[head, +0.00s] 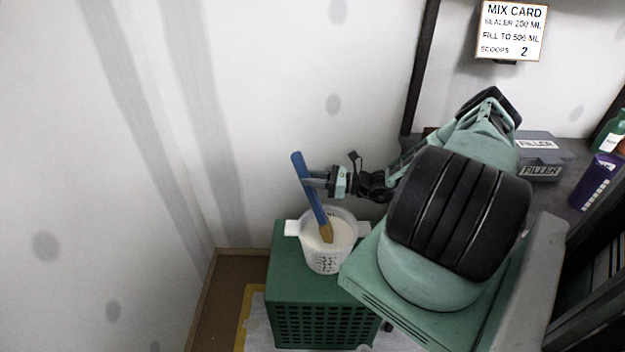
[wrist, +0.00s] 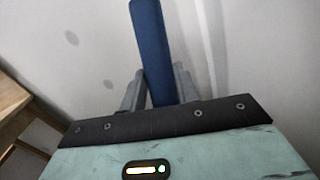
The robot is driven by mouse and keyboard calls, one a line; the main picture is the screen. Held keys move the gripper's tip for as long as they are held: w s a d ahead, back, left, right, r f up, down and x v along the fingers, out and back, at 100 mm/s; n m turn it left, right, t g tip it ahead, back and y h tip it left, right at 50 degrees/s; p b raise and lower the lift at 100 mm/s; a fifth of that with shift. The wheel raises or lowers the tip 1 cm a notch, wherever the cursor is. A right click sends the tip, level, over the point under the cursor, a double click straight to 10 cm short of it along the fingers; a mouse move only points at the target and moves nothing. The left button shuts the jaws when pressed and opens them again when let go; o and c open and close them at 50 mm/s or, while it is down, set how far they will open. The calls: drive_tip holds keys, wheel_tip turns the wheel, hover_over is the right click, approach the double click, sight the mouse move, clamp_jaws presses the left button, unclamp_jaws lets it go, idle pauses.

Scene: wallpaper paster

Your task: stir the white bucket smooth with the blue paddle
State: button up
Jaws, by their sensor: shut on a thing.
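The white bucket (head: 325,258) stands upright on a green crate, with dark markings on its side and pale contents inside. The blue paddle (head: 311,195) leans with its top to the left. Its tan lower end is inside the bucket, in the pale contents. My gripper (head: 308,182) is shut on the blue handle above the bucket rim. In the wrist view the blue handle (wrist: 152,55) stands between the two grey fingers of my gripper (wrist: 158,85). The bucket does not show in the wrist view. How smooth the contents are is too small to tell.
The green crate (head: 322,318) stands on the floor close to the walls. A mix card (head: 512,30) hangs at the upper right. A grey filler box (head: 543,160) and a purple container (head: 596,181) are on a dark surface at right. My arm covers part of that surface.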

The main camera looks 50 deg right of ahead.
sight(301, 155)
drive_tip(key=shift+w+a+r+p, duration=0.1)
drive_tip(key=shift+w+r+p, duration=0.45)
drive_tip(key=shift+r+p, duration=0.65)
drive_tip(key=shift+w+a+r+p, duration=0.1)
drive_tip(key=shift+w+r+p, duration=0.55)
drive_tip(key=shift+r, duration=1)
drive_tip(key=shift+w+a+r+p, duration=0.1)
drive_tip(key=shift+w+r+p, duration=0.4)
drive_tip(key=shift+r+p, duration=0.7)
drive_tip(key=shift+r, duration=0.15)
wheel_tip(301, 155, up, 5)
drive_tip(key=p, duration=0.3)
drive_tip(key=shift+r+p, duration=0.1)
drive_tip(key=shift+p, duration=0.3)
